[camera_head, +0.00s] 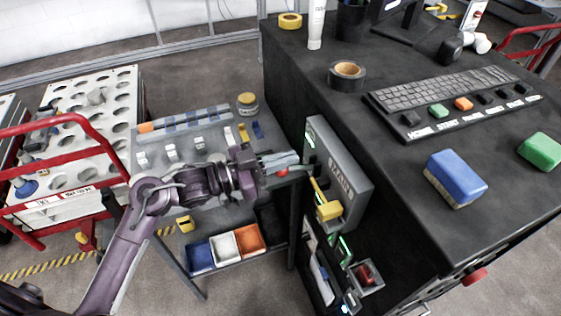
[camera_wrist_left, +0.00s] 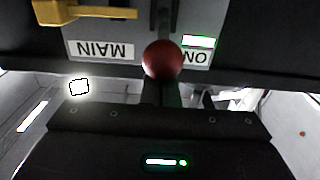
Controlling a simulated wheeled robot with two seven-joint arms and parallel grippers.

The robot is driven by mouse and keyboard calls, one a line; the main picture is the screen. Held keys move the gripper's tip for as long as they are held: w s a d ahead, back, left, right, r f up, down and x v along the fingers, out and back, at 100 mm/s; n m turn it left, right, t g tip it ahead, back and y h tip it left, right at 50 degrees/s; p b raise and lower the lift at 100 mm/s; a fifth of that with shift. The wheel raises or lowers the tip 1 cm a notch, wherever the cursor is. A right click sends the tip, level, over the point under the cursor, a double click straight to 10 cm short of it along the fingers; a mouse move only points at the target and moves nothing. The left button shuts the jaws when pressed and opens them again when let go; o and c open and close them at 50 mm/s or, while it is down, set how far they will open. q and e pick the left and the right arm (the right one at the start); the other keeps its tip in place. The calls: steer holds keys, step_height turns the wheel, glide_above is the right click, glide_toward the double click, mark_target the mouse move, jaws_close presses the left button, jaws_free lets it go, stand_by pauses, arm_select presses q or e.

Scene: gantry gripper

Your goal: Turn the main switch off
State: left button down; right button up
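The main switch is a grey box with a MAIN label (camera_head: 341,180) on the side of the black bench. Its lever has a red ball knob (camera_head: 282,172), largely hidden by my gripper in the head view. My right gripper is out of view.
A yellow handle (camera_head: 329,209) sticks out beside the MAIN label. Below hangs a small box with a red part (camera_head: 367,274). A grey table (camera_head: 213,197) with bins stands behind my left arm. The black bench top (camera_head: 400,165) carries a keyboard, tape and blocks.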

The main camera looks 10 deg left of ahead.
arm_select(q)
steer(key=shift+f+b, duration=0.9)
steer(key=shift+f, duration=0.8)
steer(key=shift+s+a+r+p, duration=0.1)
steer(key=shift+a+r+p, duration=0.1)
steer(key=shift+r+p, duration=0.3)
steer(key=shift+s+a+r+p, duration=0.35)
steer(key=shift+a+p, duration=0.15)
steer(key=shift+p, duration=0.05)
steer(key=p+v, duration=0.2)
steer(key=v, duration=0.5)
steer(key=shift+f, duration=0.1)
